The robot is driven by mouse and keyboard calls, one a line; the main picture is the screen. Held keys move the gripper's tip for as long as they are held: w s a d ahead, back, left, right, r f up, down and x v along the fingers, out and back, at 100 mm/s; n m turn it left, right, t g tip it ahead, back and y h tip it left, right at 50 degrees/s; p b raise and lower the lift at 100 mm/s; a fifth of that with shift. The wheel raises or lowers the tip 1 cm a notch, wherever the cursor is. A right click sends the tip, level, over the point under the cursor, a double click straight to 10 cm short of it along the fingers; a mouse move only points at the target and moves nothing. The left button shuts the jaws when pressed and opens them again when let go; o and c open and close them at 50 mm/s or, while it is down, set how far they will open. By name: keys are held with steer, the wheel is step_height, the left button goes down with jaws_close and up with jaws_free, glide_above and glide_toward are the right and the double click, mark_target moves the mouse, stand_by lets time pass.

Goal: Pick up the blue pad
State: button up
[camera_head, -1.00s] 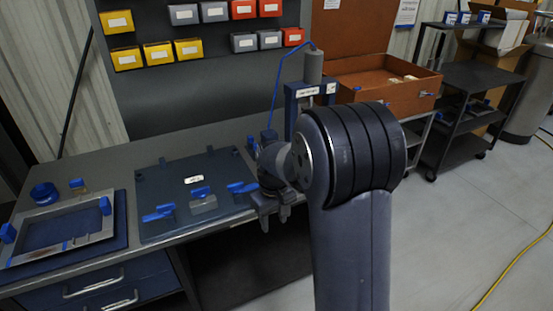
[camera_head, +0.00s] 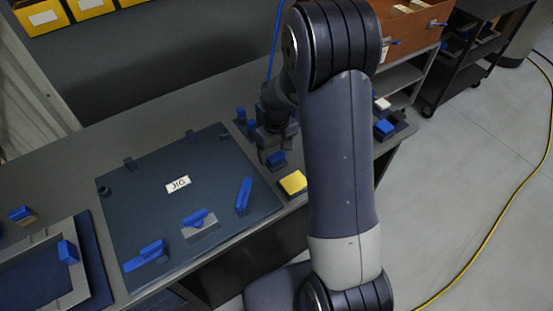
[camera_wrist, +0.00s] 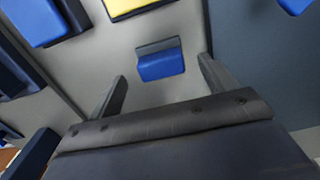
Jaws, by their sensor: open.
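A small blue pad (camera_head: 277,159) with a grey strip along one edge lies on the grey bench, just right of the jig plate. In the wrist view the pad (camera_wrist: 161,64) lies ahead, framed between the two fingers. My gripper (camera_head: 268,152) is open and empty above the pad, pointing down; it also shows in the wrist view (camera_wrist: 162,74). I see no contact between fingers and pad.
A yellow block (camera_head: 293,183) lies close by at the bench's front edge. The dark jig plate (camera_head: 150,205) with blue-handled clamps is to the left. Another blue block (camera_head: 385,127) sits right of my arm. Blue pegs (camera_head: 241,114) stand behind my gripper.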

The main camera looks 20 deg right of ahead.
mark_target(276, 156)
steer(key=shift+f, duration=1.6)
steer(key=shift+c, duration=0.6)
steer(key=shift+a, duration=0.1)
steer(key=c, duration=1)
steer(key=shift+o, duration=0.2)
step_height(276, 156, up, 10)
steer(key=shift+r+b, duration=0.1)
steer(key=shift+b, duration=0.2)
